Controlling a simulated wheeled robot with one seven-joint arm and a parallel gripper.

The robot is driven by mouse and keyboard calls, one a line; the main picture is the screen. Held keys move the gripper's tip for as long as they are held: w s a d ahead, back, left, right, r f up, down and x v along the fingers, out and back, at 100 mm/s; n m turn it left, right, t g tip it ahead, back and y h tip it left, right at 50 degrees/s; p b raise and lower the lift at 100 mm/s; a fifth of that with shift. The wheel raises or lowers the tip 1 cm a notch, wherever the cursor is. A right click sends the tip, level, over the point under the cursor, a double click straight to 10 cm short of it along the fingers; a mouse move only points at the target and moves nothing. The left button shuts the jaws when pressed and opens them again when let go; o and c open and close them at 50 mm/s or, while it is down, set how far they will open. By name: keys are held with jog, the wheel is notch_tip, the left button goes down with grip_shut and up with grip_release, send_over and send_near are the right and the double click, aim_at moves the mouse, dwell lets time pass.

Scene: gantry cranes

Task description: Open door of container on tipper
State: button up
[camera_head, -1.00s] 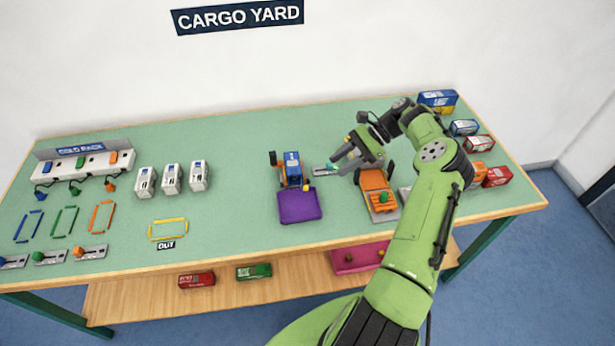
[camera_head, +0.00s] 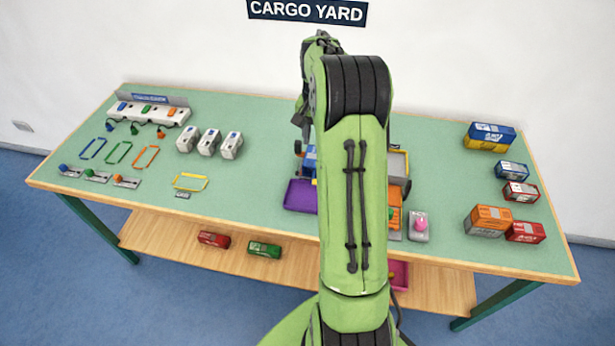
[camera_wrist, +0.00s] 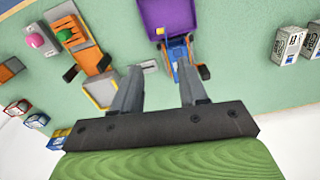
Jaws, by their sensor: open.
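The blue container on the tipper (camera_wrist: 180,50) shows in the wrist view, with orange parts around it and a dark wheel-like part beside it. In the head view only the left edge of the blue container (camera_head: 310,158) shows beside my arm. A small yellow part (camera_wrist: 160,31) sits at the container's end by the purple tray (camera_wrist: 176,14); I cannot tell whether it belongs to the door. My gripper (camera_wrist: 158,76) is open and empty above the table, its right finger near the container in the picture. My arm hides most of the gripper in the head view.
An orange unit with a grey bed (camera_wrist: 103,88) and a pink-knobbed block (camera_head: 420,224) stand beside the tipper. White boxes (camera_head: 209,141) stand left and coloured containers (camera_head: 488,220) right.

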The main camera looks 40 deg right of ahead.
aim_at(312, 161)
notch_tip(312, 161, down, 16)
jog(key=b, duration=0.3)
jog(key=shift+w+r, duration=0.1)
jog(key=shift+r, duration=0.1)
